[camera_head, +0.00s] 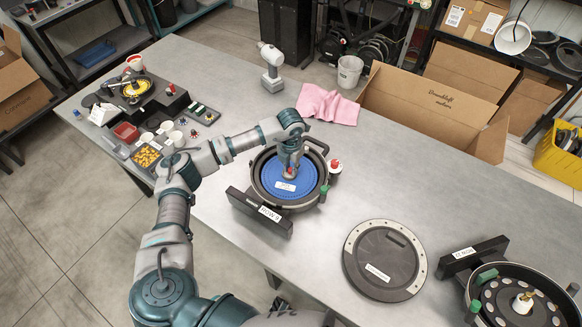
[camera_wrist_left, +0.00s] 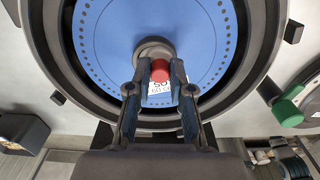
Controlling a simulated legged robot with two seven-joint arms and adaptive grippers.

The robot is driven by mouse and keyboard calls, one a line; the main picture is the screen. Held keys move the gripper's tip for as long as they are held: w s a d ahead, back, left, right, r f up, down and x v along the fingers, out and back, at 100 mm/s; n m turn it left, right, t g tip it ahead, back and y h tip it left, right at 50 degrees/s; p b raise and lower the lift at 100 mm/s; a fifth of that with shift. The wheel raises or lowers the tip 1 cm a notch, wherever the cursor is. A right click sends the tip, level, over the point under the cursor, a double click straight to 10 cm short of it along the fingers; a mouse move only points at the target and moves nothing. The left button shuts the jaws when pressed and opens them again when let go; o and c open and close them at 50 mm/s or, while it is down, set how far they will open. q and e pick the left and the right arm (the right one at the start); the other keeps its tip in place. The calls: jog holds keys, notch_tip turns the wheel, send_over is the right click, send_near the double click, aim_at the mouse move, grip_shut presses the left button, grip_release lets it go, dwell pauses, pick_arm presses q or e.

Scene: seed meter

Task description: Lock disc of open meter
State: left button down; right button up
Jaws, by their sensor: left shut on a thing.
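The open meter (camera_head: 260,201) stands near the middle of the table, with a blue disc (camera_head: 274,186) lying inside its dark round housing. The disc also fills the top of the left wrist view (camera_wrist_left: 110,40). A red knob (camera_wrist_left: 160,70) sits at the disc's centre on a grey hub. My left gripper (camera_head: 290,172) reaches down over the disc, and its fingers (camera_wrist_left: 160,82) are closed on the red knob from both sides. A white label on the disc is partly hidden behind the knob and fingers. My right gripper is not in view.
A dark round lid (camera_head: 384,260) lies flat right of the meter. A second open meter (camera_head: 474,258) is at the lower right. Small parts crowd the left.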

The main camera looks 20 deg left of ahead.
aim_at(290, 168)
pick_arm(q)
jog(key=c, duration=1)
grip_release()
jog(key=shift+c, duration=0.2)
notch_tip(290, 168, up, 12)
jog(key=shift+w+a+f, duration=0.1)
